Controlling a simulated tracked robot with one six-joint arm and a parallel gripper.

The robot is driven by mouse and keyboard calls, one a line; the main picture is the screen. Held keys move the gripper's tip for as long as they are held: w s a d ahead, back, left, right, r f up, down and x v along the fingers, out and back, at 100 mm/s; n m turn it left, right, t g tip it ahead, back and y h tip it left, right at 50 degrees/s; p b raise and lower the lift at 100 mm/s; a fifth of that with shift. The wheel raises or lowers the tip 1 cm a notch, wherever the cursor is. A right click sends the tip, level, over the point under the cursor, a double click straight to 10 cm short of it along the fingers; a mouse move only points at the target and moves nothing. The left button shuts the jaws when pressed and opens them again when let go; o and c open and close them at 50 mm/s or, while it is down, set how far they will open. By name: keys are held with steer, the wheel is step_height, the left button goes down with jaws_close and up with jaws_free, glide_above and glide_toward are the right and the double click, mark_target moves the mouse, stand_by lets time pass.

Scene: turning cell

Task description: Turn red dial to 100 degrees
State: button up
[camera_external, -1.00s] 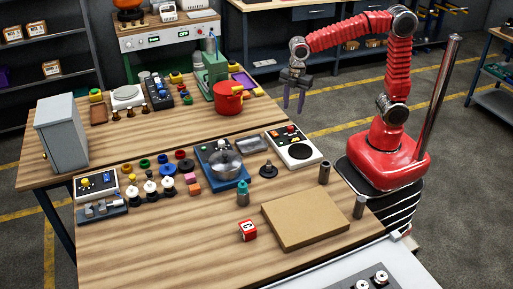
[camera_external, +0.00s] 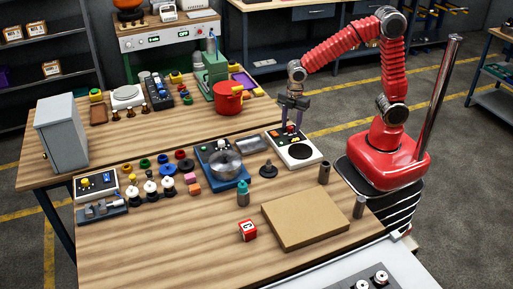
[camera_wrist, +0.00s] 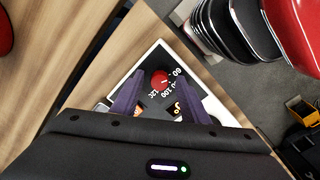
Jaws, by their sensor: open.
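The red dial (camera_wrist: 160,79) sits on a black plate with printed numbers, among which 60 and 100 can be read. It is on the white-edged control panel (camera_external: 305,160). I cannot tell the dial's setting. My gripper (camera_external: 292,129) points down over the back part of this panel, its fingers partly hiding the dial area in the external view. In the wrist view my gripper (camera_wrist: 160,88) is open and empty. Its two purple fingers lie on either side of the dial's line, apart from each other. Whether they touch the dial cannot be told.
A blue unit with a round metal bowl (camera_external: 226,165) stands left of the panel, and a small dark knobbed piece (camera_external: 268,170) lies between. A red pot (camera_external: 228,98) stands behind on the left. A brown board (camera_external: 305,220) lies in front.

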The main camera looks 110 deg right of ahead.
steer(key=shift+c, duration=0.5)
jaws_close()
